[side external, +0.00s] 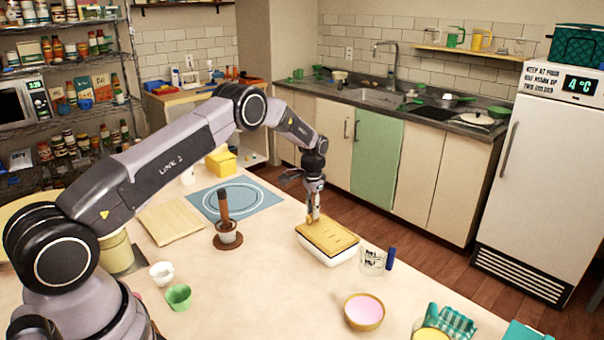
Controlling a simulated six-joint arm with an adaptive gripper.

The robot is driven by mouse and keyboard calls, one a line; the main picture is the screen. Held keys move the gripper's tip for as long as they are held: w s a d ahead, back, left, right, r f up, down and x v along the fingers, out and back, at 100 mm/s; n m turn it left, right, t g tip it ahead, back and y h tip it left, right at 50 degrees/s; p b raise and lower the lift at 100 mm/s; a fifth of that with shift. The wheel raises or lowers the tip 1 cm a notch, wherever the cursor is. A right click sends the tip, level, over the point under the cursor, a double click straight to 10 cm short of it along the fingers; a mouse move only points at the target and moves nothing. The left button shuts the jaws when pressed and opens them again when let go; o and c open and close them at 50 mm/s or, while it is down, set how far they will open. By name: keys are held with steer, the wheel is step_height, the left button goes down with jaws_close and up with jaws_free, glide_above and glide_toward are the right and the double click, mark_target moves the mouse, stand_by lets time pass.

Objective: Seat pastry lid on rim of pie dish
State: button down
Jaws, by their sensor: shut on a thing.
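The pastry lid (327,235) is a flat, golden-yellow rectangle with a few marks on top. It lies over the top of the white pie dish (330,260), which stands on the pale table. Lid and dish look roughly lined up; I cannot tell whether the lid touches the rim all round. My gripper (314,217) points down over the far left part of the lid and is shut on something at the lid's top. The held part is small and mostly hidden by the fingers. The dish's inside is hidden under the lid.
A clear measuring cup (373,261) with a blue handle stands close to the right of the dish. A pink-filled bowl (364,311) is in front. A wooden board (171,221), blue mat (236,198) and mortar with pestle (228,236) are to the left.

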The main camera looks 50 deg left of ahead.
steer(key=shift+f, duration=0.25)
stand_by(0.5)
steer(key=c, duration=1.3)
jaws_free()
steer(key=shift+r, duration=0.15)
steer(key=shift+r, duration=2.35)
steer(key=o, duration=0.5)
